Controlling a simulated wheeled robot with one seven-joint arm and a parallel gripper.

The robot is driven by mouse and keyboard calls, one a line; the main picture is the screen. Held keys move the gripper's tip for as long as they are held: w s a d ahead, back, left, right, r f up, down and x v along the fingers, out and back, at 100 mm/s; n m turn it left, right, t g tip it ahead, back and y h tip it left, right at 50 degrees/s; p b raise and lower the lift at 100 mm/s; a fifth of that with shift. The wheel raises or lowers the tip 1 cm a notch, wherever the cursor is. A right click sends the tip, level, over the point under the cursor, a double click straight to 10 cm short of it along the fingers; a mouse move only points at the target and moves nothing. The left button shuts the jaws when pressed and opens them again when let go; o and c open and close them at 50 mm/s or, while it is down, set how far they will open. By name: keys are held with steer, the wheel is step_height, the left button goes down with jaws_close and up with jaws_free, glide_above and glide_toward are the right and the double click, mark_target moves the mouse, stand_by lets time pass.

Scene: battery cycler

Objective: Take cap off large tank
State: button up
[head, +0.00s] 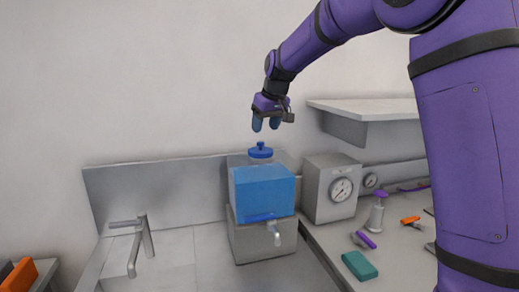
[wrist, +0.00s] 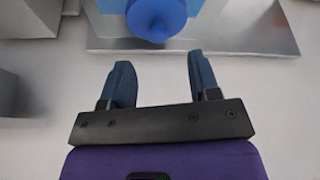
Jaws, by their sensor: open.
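The large tank (head: 262,192) is a blue box-shaped vessel with a small tap at its front, standing on a grey block. Its round blue cap (head: 260,151) with a knob sits on top. My gripper (head: 266,126) is open and empty, above the cap and apart from it, fingers pointing down. In the wrist view the cap (wrist: 156,18) shows at the top edge, partly cut off. It lies beyond the two spread fingertips of my gripper (wrist: 158,72), roughly centred between them.
A faucet (head: 137,240) is at left. The air around my gripper is free.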

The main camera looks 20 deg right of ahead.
mark_target(261, 142)
steer(key=shift+x, duration=3.25)
steer(key=shift+d, duration=0.15)
steer(key=shift+c, duration=0.4)
jaws_close()
